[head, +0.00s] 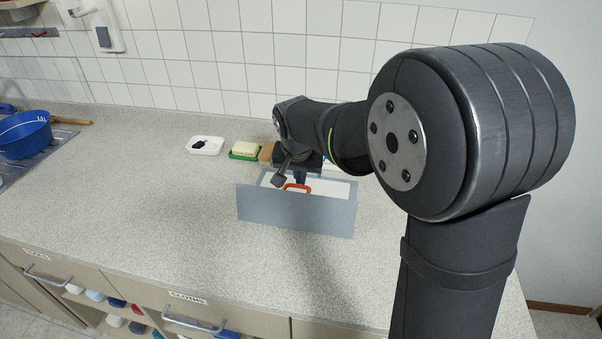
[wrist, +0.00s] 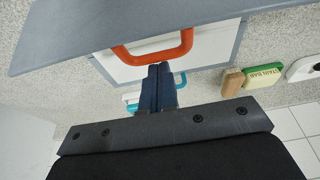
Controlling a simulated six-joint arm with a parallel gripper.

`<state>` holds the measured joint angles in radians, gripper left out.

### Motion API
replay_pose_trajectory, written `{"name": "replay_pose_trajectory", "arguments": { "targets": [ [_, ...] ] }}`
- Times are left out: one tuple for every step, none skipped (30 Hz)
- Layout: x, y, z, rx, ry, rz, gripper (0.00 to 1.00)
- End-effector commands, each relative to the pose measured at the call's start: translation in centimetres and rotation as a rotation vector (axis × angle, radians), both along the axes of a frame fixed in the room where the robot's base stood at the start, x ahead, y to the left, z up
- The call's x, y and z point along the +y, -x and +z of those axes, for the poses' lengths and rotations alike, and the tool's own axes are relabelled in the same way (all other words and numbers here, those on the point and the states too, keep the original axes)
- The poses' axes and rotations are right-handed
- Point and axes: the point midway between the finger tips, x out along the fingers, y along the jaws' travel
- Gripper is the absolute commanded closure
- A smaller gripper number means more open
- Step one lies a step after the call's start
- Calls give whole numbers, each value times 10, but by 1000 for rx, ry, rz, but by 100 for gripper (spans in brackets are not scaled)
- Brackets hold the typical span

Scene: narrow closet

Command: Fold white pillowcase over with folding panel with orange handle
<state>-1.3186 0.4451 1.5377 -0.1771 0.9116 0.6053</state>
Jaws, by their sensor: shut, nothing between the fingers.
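The grey folding panel (head: 296,211) stands raised at a steep tilt in the head view, its broad face toward the camera. Its orange handle (head: 297,187) shows at the upper edge; the handle also crosses the upper middle of the wrist view (wrist: 153,55). The white pillowcase (head: 335,188) lies flat behind the panel, partly hidden by it and my arm; part shows in the wrist view (wrist: 210,42). My gripper (wrist: 159,70) is shut and empty, its fingertips right by the orange handle bar. Whether they touch it I cannot tell.
A teal handle (wrist: 180,79) shows beyond my fingers. A soap bar on a green base (head: 245,150), a wooden block (head: 267,151) and a white dish (head: 206,146) stand behind, near the tiled wall. The counter left of the panel (head: 140,190) is clear.

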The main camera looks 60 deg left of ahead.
Motion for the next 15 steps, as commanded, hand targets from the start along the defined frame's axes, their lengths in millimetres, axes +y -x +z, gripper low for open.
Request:
{"name": "replay_pose_trajectory", "arguments": {
  "targets": [
    [0,0,0,0,0,0,100],
    [0,0,0,0,0,0,100],
    [0,0,0,0,0,0,100],
    [0,0,0,-1,-1,0,100],
    [0,0,0,-1,-1,0,100],
    [0,0,0,-4,-3,1,100],
    [-1,1,1,-7,-6,2,100],
    [-1,1,1,-10,-8,2,100],
    [-2,2,2,-15,-13,3,100],
    [-3,3,2,-20,-18,3,100],
    [-3,4,3,-25,-25,2,100],
    [-4,4,4,-32,-30,3,100],
    [-4,5,4,-35,-34,3,100],
    [-4,5,4,-37,-35,3,100],
    [-5,5,4,-40,-38,1,100]
  ]
}}
